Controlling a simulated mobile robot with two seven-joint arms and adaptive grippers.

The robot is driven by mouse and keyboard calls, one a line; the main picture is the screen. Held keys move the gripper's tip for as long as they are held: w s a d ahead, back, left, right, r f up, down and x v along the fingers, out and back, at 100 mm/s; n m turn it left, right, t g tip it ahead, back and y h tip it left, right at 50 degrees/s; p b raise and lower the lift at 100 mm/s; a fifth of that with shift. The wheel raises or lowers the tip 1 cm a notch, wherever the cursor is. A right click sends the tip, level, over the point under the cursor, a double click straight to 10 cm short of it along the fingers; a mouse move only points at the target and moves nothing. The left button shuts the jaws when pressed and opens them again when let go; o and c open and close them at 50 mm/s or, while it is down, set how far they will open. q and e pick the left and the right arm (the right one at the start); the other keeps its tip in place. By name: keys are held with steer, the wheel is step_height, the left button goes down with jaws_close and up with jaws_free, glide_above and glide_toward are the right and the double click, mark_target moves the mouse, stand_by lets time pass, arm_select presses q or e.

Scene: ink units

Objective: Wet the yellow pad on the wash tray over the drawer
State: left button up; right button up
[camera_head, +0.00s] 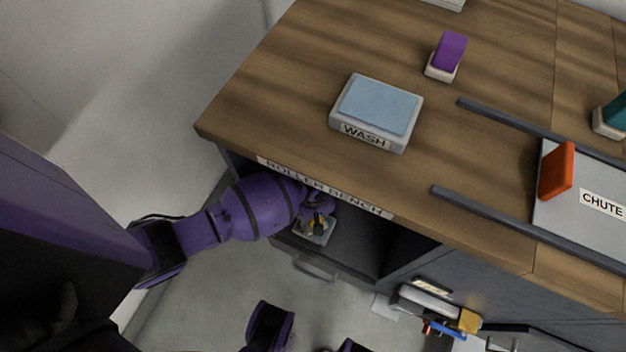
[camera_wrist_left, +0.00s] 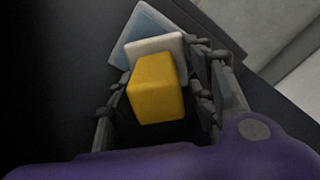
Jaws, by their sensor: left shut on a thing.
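My left gripper (camera_head: 318,215) reaches down into an open drawer (camera_head: 350,244) under the bench's front edge. It is shut on the yellow pad (camera_wrist_left: 157,88), a yellow block on a white base, seen between the fingers in the left wrist view. Only a little yellow shows in the head view. A pale, light-blue-topped tray-like thing (camera_wrist_left: 150,32) lies just beyond the pad; I cannot tell whether they touch. The wash tray (camera_head: 342,133), grey-white with a light blue top and a WASH label, stands on the bench above the drawer. My right gripper is not in view.
A purple pad (camera_head: 450,51) stands behind the wash tray. An orange pad (camera_head: 557,171) stands by the CHUTE plate (camera_head: 603,205) between two dark rails, with a teal pad (camera_head: 614,112) at right. The bench edge (camera_head: 335,196) overhangs the drawer. Small items lie below right.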

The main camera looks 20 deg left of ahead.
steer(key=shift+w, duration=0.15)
arm_select(q)
steer(key=shift+f, duration=0.25)
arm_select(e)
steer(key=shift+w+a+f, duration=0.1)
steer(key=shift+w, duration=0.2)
arm_select(q)
steer(key=shift+f, duration=0.25)
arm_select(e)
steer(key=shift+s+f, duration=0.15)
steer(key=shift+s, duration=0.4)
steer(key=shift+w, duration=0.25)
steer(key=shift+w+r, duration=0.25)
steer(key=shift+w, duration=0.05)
arm_select(q)
steer(key=shift+f, duration=0.1)
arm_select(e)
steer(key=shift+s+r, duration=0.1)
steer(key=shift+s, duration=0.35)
arm_select(q)
steer(key=shift+s, duration=0.1)
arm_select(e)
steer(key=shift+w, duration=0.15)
